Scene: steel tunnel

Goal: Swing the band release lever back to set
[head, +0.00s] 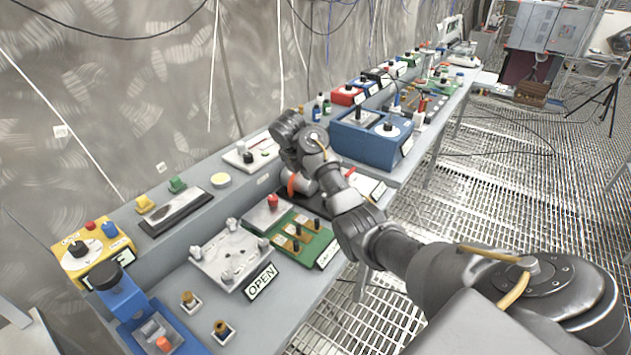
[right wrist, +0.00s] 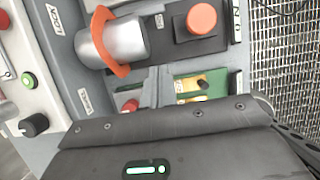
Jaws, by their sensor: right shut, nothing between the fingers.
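In the right wrist view a silver cylinder (right wrist: 122,42) sits on a dark plate, with an orange band (right wrist: 100,30) around it. The band's orange end sticks out at the cylinder's lower side, and I take it to be the release lever. Part of the orange band shows in the head view (head: 292,184), just left of my right gripper (head: 308,168). My right gripper is shut and empty, close above the dark plate. My left gripper is out of view.
An orange knob (right wrist: 201,18) stands beside the cylinder. A green board (head: 303,234) and a white plate with posts (head: 230,252) lie nearer on the bench. A blue box (head: 371,135) stands beyond my arm.

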